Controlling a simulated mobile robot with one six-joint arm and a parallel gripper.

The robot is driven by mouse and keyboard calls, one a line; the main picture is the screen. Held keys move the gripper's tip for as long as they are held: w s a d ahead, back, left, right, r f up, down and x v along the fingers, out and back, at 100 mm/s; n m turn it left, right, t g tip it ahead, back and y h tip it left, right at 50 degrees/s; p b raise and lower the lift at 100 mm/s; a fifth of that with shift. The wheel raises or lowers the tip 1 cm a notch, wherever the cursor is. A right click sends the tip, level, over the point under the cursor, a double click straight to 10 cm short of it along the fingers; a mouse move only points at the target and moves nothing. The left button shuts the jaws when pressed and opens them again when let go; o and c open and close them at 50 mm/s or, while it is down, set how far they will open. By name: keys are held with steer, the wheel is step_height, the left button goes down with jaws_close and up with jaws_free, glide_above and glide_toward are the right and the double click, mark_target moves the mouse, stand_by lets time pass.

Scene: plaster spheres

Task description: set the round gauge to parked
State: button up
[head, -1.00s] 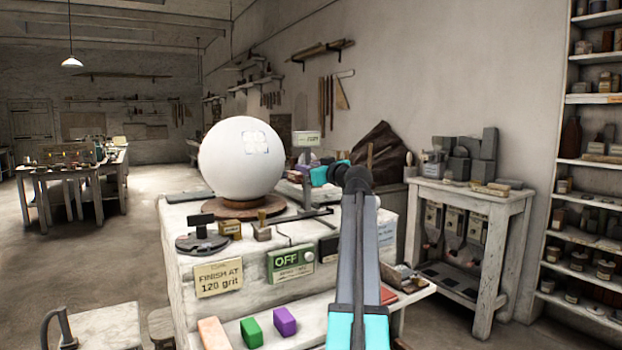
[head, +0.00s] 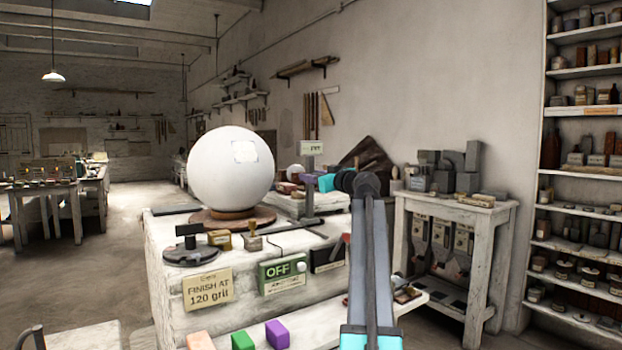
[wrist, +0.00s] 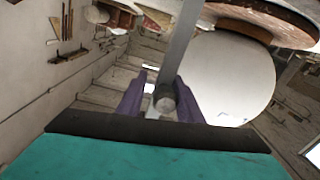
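No gauge face can be read, so I cannot tell for sure which thing is the round gauge. A slim grey post with a small label plate (head: 312,148) on top stands right of the big white sphere (head: 231,172). In the wrist view, which looks upside down, the purple fingers (wrist: 160,102) are apart.
A dark round-based tool (head: 194,250) stands at the plaster block's left front. Signs reading FINISH AT 120 grit (head: 208,289) and OFF (head: 284,272) are on the block's front. Coloured blocks (head: 277,334) lie on the front ledge. A side table (head: 470,210) stands right.

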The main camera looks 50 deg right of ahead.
steer(key=shift+o, duration=1)
steer(key=shift+s+d, duration=0.2)
steer(key=shift+d, duration=0.05)
steer(key=shift+w+a, duration=0.15)
steer(key=shift+a, duration=0.1)
steer(key=shift+a, duration=0.1)
steer(key=v, duration=1.3)
steer(key=shift+s+b, duration=0.3)
steer(key=shift+s, duration=0.1)
